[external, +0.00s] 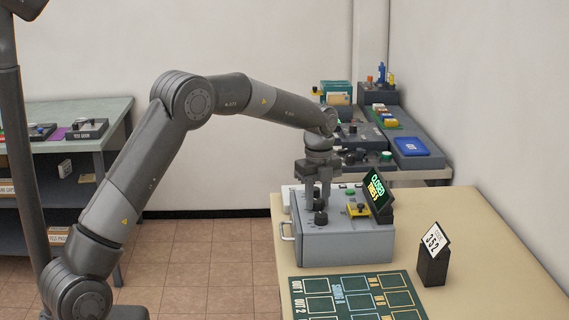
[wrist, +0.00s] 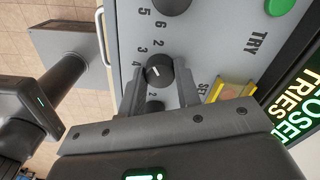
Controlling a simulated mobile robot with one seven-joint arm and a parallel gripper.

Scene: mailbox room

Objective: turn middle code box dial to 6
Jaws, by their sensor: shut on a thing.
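The grey code box (external: 345,240) stands on the tan table and has black dials along its sloped top. My gripper (external: 320,200) reaches down from above onto it. In the wrist view my gripper (wrist: 158,85) is shut on a black dial (wrist: 159,70), one finger on each side. This looks like the middle dial. Its white pointer mark shows, but I cannot tell which number it points at. Another dial (wrist: 170,4) is at the top of the wrist view, and it is free. The remaining dial is mostly hidden by my gripper.
A green TRY button (wrist: 279,6) and a yellow SET part (wrist: 234,90) sit beside the dials. A lit screen (external: 377,192) reads CLOSED and TRIES. A number card (external: 434,240) stands at right, and a dark green printed mat (external: 300,285) lies in front.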

